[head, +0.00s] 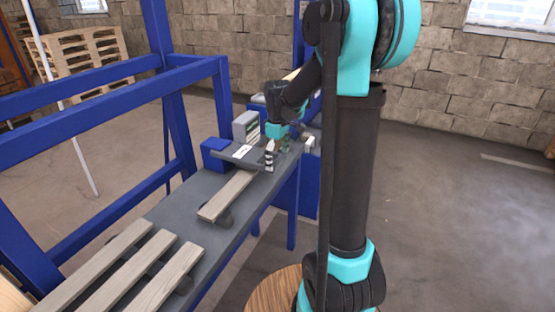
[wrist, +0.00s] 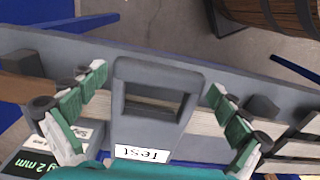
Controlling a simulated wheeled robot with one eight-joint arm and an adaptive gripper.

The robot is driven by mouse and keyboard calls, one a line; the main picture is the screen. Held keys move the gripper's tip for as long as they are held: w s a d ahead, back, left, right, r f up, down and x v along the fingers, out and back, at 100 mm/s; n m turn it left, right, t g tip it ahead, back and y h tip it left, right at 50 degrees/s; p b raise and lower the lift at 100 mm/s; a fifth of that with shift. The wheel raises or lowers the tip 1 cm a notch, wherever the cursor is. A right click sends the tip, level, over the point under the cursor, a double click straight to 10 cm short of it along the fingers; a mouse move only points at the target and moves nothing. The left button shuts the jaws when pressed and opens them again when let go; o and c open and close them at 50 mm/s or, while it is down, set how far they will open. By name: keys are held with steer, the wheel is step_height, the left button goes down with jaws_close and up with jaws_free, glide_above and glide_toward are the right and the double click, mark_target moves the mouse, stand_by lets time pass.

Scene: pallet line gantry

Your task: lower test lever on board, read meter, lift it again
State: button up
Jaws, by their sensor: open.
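The grey test lever (wrist: 152,133) has a looped handle and a white TEST label, upside down in the wrist view. In the head view the lever (head: 229,154) extends from a blue block, roughly level, at the end of a wooden board (head: 228,195). The board also shows beneath it in the wrist view (wrist: 207,122); whether they touch I cannot tell. My gripper (wrist: 158,84) is open, its green-padded fingers on either side of the handle, apart from it. In the head view my gripper (head: 278,146) is partly hidden.
Blue gantry posts and rails (head: 110,113) stand left of the grey line bed (head: 165,212). Several boards (head: 120,270) lie on the nearer bed. A barrel (wrist: 270,18) stands beyond the bed's edge in the wrist view. The floor at right is clear.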

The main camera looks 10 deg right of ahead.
steer(key=c, duration=1.3)
steer(key=w+a+r, duration=0.2)
steer(key=a+r, duration=0.1)
steer(key=r, duration=0.5)
steer(key=w+a+r, duration=0.3)
steer(key=r, duration=0.5)
steer(key=w+a+r, duration=0.1)
steer(key=a+r, duration=0.1)
steer(key=a, duration=0.1)
steer(key=w+a+r, duration=0.4)
steer(key=a, duration=0.1)
steer(key=shift+w+a, duration=0.25)
steer(key=shift+a, duration=0.05)
steer(key=a, duration=0.1)
steer(key=w+a, duration=0.2)
steer(key=shift+w+r, duration=0.15)
steer(key=shift+r, duration=0.15)
jaws_close()
steer(key=c, duration=0.9)
jaws_free()
steer(key=shift+w+a, duration=0.2)
steer(key=shift+a, duration=0.1)
steer(key=shift+o, duration=1)
steer(key=shift+s+d+r, duration=0.1)
steer(key=shift+d, duration=0.05)
steer(key=o, duration=2)
